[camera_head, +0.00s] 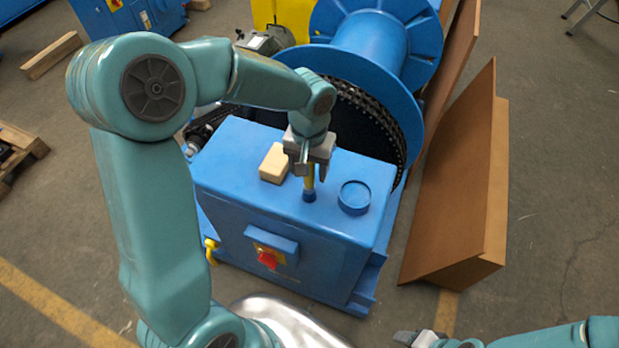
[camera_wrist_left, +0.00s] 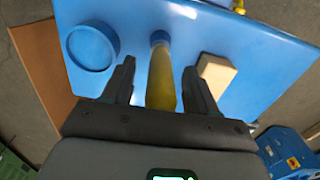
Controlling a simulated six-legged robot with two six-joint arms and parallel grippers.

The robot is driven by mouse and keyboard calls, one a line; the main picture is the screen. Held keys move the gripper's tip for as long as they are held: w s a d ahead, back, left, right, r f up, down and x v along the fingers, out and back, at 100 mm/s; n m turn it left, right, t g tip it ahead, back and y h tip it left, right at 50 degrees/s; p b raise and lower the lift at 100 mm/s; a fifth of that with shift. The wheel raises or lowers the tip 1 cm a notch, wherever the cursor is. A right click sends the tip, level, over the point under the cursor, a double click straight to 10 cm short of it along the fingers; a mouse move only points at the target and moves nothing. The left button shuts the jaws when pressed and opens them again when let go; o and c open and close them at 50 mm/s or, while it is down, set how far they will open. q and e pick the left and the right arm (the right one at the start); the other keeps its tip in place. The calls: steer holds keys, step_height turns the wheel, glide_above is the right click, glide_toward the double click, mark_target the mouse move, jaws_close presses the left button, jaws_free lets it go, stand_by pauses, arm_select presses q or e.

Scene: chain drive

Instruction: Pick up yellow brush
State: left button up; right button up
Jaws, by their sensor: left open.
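The yellow brush (camera_head: 310,180) stands on top of the blue machine box (camera_head: 240,185), its blue end (camera_head: 309,195) lower in the head view. My left gripper (camera_head: 311,172) is over it, pointing down, with its fingers open. In the left wrist view the yellow brush (camera_wrist_left: 161,80) lies between the two open fingers (camera_wrist_left: 160,82), with a visible gap on each side. The upper part of the brush is hidden by the gripper in the head view. My right gripper (camera_head: 418,338) shows only partly at the bottom edge of the head view; its jaw state is unclear.
A pale block (camera_head: 274,163) sits close to the left of the brush, and a round blue dish (camera_head: 355,197) to its right. A large blue spool with chain (camera_head: 370,60) rises behind. A red knob (camera_head: 267,260) is on the box front. Brown panels (camera_head: 465,190) stand at the right.

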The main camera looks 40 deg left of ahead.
arm_select(q)
steer(key=shift+s+a+f, duration=0.1)
steer(key=shift+s, duration=0.05)
steer(key=shift+c, duration=0.3)
jaws_close()
